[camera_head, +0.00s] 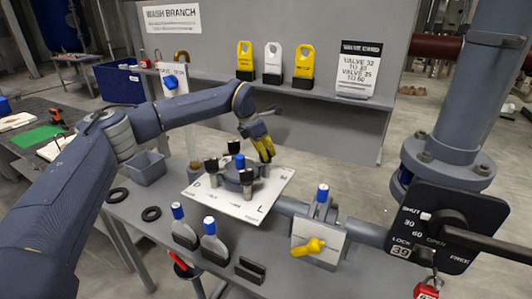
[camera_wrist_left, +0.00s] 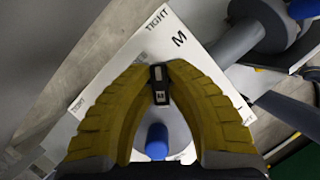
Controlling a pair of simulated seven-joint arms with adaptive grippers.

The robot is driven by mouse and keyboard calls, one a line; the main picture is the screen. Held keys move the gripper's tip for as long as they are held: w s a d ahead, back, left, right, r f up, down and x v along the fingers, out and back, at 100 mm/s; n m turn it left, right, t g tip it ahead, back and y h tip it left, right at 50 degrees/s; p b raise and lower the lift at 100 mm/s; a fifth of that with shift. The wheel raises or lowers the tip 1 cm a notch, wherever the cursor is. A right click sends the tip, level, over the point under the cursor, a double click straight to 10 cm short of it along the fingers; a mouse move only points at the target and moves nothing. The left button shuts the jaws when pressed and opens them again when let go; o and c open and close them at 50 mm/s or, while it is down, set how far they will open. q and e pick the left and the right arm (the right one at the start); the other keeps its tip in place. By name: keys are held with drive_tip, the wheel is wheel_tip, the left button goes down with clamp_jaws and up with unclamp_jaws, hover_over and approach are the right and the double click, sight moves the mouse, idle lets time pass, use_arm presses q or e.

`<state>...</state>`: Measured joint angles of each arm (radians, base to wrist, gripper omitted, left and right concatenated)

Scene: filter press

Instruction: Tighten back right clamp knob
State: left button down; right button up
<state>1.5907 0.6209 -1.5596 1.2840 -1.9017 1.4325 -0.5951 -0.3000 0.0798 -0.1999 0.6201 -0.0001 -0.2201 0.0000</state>
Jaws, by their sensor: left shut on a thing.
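The filter press is a grey round housing on a white plate (camera_head: 247,212) marked with letters, with black clamp knobs around a blue centre cap (camera_head: 240,160). My left gripper (camera_head: 266,158), with yellow ridged fingers, is at the back right of the housing and hides the clamp knob there in the head view. In the left wrist view its fingertips close on both sides of that black clamp knob (camera_wrist_left: 159,87). The blue cap (camera_wrist_left: 157,141) lies between the fingers below it. Other black knobs stand at the front left (camera_head: 211,165), back left (camera_head: 235,147) and front right (camera_head: 246,177). My right gripper is out of view.
A grey bin (camera_head: 147,168) and black rings (camera_head: 151,213) are at the left. A shelf with tags is behind.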

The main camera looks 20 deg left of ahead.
use_arm(q)
drive_tip(key=shift+m, duration=0.6)
drive_tip(key=shift+f+g, duration=0.1)
drive_tip(key=shift+g, duration=0.2)
drive_tip(key=c, duration=1.4)
unclamp_jaws()
drive_tip(key=shift+o, duration=0.2)
drive_tip(key=shift+a+r, duration=0.15)
drive_tip(key=shift+r, duration=0.4)
drive_tip(key=v, duration=0.4)
drive_tip(key=shift+s+a+r, duration=0.1)
drive_tip(key=shift+r, duration=0.05)
drive_tip(key=s+a, duration=0.2)
drive_tip(key=a, duration=0.1)
drive_tip(key=s+a, duration=0.2)
drive_tip(key=a, duration=0.1)
drive_tip(key=s+a, duration=0.2)
drive_tip(key=a, duration=0.1)
drive_tip(key=shift+s+a+f, duration=0.2)
drive_tip(key=shift+s+a, duration=0.15)
drive_tip(key=shift+a, duration=0.05)
